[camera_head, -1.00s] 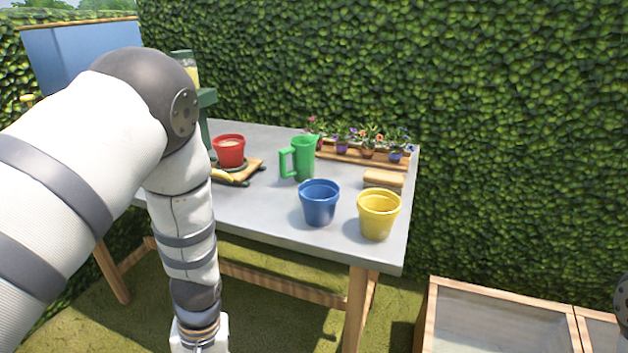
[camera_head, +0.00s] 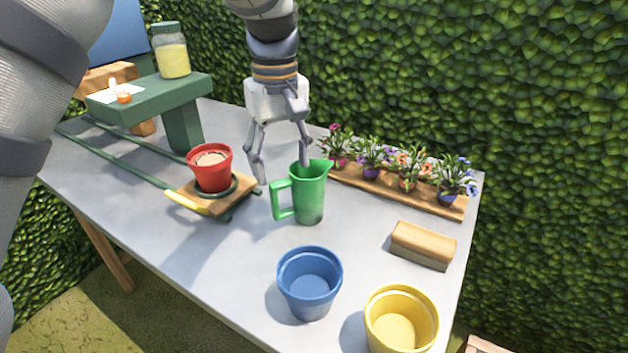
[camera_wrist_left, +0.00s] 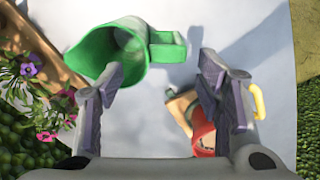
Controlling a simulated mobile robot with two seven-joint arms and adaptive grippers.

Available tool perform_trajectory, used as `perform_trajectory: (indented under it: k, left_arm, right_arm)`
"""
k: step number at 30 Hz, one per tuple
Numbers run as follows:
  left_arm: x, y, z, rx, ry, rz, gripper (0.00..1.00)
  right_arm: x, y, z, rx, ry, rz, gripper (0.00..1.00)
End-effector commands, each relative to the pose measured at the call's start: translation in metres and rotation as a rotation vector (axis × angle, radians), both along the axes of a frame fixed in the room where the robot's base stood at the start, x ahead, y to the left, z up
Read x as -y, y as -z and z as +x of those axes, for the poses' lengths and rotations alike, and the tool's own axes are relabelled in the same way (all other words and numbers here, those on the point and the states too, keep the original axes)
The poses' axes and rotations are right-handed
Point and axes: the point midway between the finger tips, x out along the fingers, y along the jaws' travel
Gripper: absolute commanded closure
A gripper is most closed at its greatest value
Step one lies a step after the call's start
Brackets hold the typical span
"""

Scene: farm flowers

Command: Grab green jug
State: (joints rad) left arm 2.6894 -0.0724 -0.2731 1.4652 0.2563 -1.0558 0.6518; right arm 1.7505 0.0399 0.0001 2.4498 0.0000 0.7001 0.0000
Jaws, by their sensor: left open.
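The green jug (camera_head: 310,196) stands upright on the grey table, its handle toward the left. My left gripper (camera_head: 280,172) is open and points down just behind and above the jug, with one finger near the jug's rim and the other to the left, toward the red pot. In the left wrist view the jug (camera_wrist_left: 122,50) lies beyond the fingertips, upper left, with its handle (camera_wrist_left: 167,47) ahead of the gap between the open fingers (camera_wrist_left: 162,75). Nothing is between the fingers. My right gripper is not in view.
A red pot (camera_head: 212,170) stands on a wooden board left of the jug. A blue pot (camera_head: 309,283) and a yellow pot (camera_head: 400,320) stand in front. A flower row (camera_head: 400,188) and a wooden block (camera_head: 423,244) are to the right. A green stand (camera_head: 185,125) is at left.

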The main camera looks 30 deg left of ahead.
Motion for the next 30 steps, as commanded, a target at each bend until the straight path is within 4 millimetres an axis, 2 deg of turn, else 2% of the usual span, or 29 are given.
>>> perform_trajectory:
  k: [1,3,10,15,18,24,30]
  left_arm:
    - [0.000,0.014,-0.002,-0.008,-0.001,-0.001,0.40]
    - [0.000,0.031,-0.001,-0.008,-0.001,-0.002,0.40]
    - [0.002,0.064,-0.002,-0.006,0.001,-0.001,0.40]
    - [0.004,0.096,-0.003,-0.006,0.000,-0.001,0.40]
    - [0.004,0.105,-0.002,-0.003,0.000,0.000,0.40]
    - [0.004,0.106,-0.002,-0.001,0.000,-0.001,0.40]
    - [0.004,0.105,-0.002,-0.001,0.000,-0.001,0.86]
  right_arm:
    - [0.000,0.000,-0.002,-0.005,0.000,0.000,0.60]
    - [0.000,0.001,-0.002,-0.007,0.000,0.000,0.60]
    - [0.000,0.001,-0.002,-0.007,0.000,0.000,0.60]
    - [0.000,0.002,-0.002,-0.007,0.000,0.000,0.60]
    - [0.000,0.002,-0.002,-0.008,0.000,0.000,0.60]
    - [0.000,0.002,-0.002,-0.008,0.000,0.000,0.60]
    - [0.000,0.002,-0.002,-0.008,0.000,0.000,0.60]
